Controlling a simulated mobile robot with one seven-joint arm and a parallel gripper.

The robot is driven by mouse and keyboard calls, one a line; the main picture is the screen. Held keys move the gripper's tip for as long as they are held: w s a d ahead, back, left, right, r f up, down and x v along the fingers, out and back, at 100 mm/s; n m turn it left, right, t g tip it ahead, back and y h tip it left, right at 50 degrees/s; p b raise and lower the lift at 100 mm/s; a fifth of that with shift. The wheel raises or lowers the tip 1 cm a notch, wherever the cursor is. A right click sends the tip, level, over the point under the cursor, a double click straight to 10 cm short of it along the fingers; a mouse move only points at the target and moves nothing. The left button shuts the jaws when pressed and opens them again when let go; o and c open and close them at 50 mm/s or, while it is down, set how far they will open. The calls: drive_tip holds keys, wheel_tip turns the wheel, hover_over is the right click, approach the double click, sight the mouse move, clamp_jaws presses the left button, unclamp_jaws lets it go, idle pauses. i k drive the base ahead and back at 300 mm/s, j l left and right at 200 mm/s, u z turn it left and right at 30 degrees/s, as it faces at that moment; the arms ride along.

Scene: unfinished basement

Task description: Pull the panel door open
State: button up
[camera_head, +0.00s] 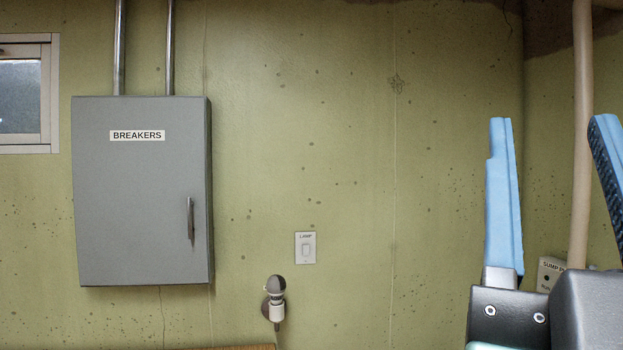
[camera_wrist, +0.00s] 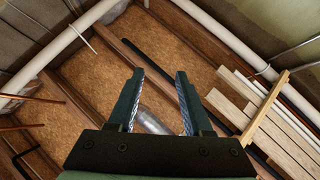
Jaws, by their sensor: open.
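The grey breaker panel (camera_head: 140,210) hangs on the green wall at the left of the head view. Its door is shut and carries a "BREAKERS" label (camera_head: 137,135). A vertical metal handle (camera_head: 190,220) sits near the door's right edge. My gripper (camera_head: 550,125) is at the far right of the head view, well apart from the panel, with its blue fingers pointing up. In the wrist view my gripper (camera_wrist: 157,72) is open with nothing between its fingers. The panel is not in the wrist view.
A lamp switch (camera_head: 305,248) and a wall lamp fitting (camera_head: 274,300) are right of the panel. A sump switch plate (camera_head: 549,273) is partly hidden behind my gripper. The wrist view shows wooden boards (camera_wrist: 265,120) and a white pipe (camera_wrist: 215,30). The wall before the panel is clear.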

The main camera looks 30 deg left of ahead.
sight(139, 164)
drive_tip(key=u, duration=1.6)
drive_tip(key=i, duration=0.6)
drive_tip(key=i+l+u, duration=0.15)
drive_tip(key=i, duration=0.45)
drive_tip(key=i+l, duration=0.1)
drive_tip(key=i, duration=0.5)
drive_tip(key=u, duration=0.05)
